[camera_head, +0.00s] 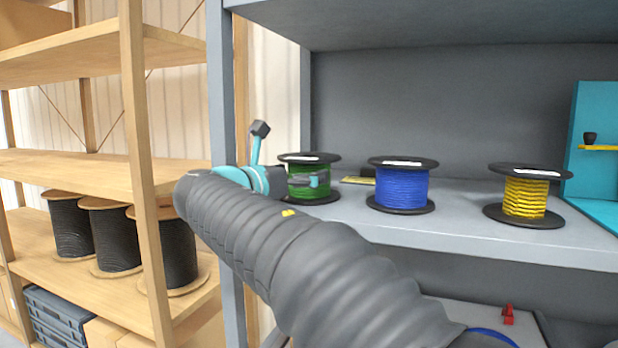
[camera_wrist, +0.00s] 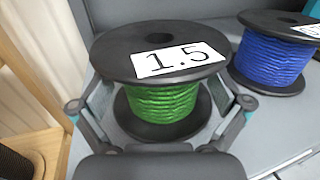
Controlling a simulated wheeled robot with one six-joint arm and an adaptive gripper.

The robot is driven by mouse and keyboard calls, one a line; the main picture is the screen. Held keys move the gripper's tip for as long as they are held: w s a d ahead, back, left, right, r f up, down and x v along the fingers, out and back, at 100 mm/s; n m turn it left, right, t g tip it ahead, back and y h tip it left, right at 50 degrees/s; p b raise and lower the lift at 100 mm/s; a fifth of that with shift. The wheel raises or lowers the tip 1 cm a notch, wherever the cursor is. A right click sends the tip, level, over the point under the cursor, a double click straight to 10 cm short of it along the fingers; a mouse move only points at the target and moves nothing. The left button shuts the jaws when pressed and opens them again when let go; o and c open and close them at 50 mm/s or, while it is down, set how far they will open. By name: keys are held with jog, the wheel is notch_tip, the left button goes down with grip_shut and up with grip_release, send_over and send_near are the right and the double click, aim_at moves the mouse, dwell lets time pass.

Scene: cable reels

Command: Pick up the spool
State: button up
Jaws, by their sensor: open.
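Three spools with black flanges stand upright on the grey shelf (camera_head: 460,225). The green spool (camera_head: 308,186) is at the left, behind the end of my arm. The blue spool (camera_head: 401,187) is in the middle and the yellow spool (camera_head: 526,197) at the right. In the wrist view the green spool (camera_wrist: 168,103) is upright with a white "1.5" label on its top flange. My gripper (camera_wrist: 158,108) is open, one finger on each side of the green spool's lower part. I cannot tell whether the fingers touch it. The blue spool (camera_wrist: 272,58) also shows at the right.
A grey upright post (camera_head: 222,120) stands left of the green spool. A wooden rack (camera_head: 140,175) with black reels (camera_head: 115,238) is farther left. A turquoise holder (camera_head: 592,150) stands at the shelf's right end. A yellow item (camera_head: 358,180) lies between the green and blue spools.

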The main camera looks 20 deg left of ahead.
jog(key=x, duration=0.3)
jog(key=shift+w+d, duration=0.1)
jog(key=c, duration=1.6)
notch_tip(320, 180, up, 10)
jog(key=p, duration=0.3)
jog(key=shift+c, duration=0.2)
